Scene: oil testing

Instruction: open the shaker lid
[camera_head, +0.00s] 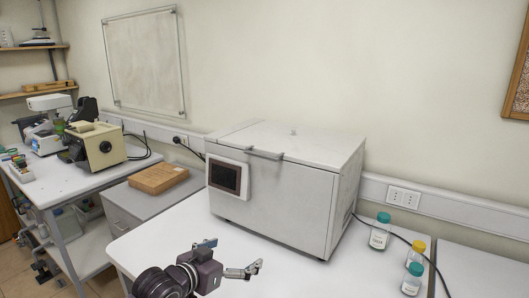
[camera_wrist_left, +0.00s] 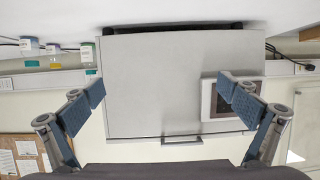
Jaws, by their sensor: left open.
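The shaker (camera_head: 285,195) is a white box on the white bench, with a dark screen (camera_head: 225,177) on its front. Its flat lid (camera_head: 315,143) is shut. A thin bar handle (camera_head: 265,154) runs along the lid's front edge. In the left wrist view, which is upside down, the shaker front (camera_wrist_left: 150,85) fills the middle and the handle (camera_wrist_left: 182,141) shows low. My left gripper (camera_head: 232,256) is open and empty, in front of and below the handle, apart from the shaker. Its two fingers (camera_wrist_left: 160,90) are spread wide. My right gripper is not in view.
Several capped bottles (camera_head: 380,232) stand on the bench right of the shaker, beside a black cable (camera_head: 400,238). A brown box (camera_head: 158,178) lies on a grey cabinet to the left. A beige instrument (camera_head: 97,145) stands on the far-left table. The bench before the shaker is clear.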

